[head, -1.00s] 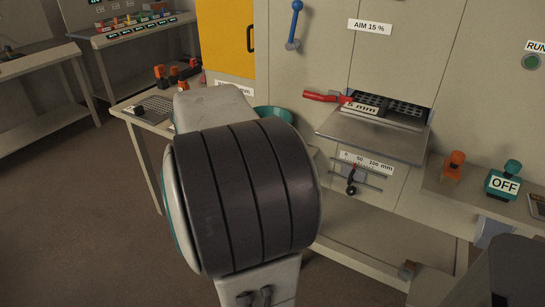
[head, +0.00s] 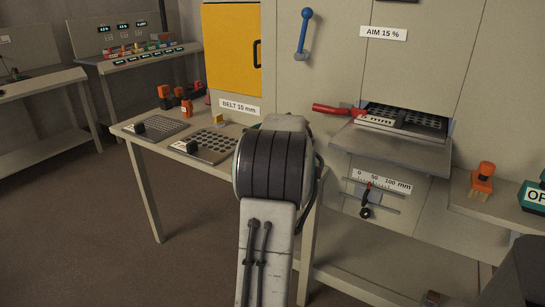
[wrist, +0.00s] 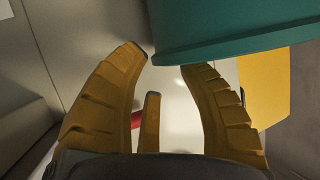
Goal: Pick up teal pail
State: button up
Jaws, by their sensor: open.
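The teal pail (wrist: 235,28) fills the top right of the wrist view, cut off by the frame, with its smooth wall and one edge showing. My gripper (wrist: 168,60) is open and empty, with yellow-brown ribbed fingers. In that picture the right fingertip lies at the pail's edge; I cannot tell whether it touches. The left fingertip is just left of the pail's corner, and a third finger stands lower between them. In the head view my arm hides my gripper and nearly all of the pail.
A yellow door (head: 230,50) stands behind. An orange-handled brush (head: 482,180) sits at right.

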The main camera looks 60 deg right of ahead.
jog(key=x, duration=0.4)
jog(key=shift+w+d+f, duration=0.15)
jog(key=shift+d, duration=0.15)
jog(key=shift+c, duration=0.2)
grip_shut()
dwell(0.4)
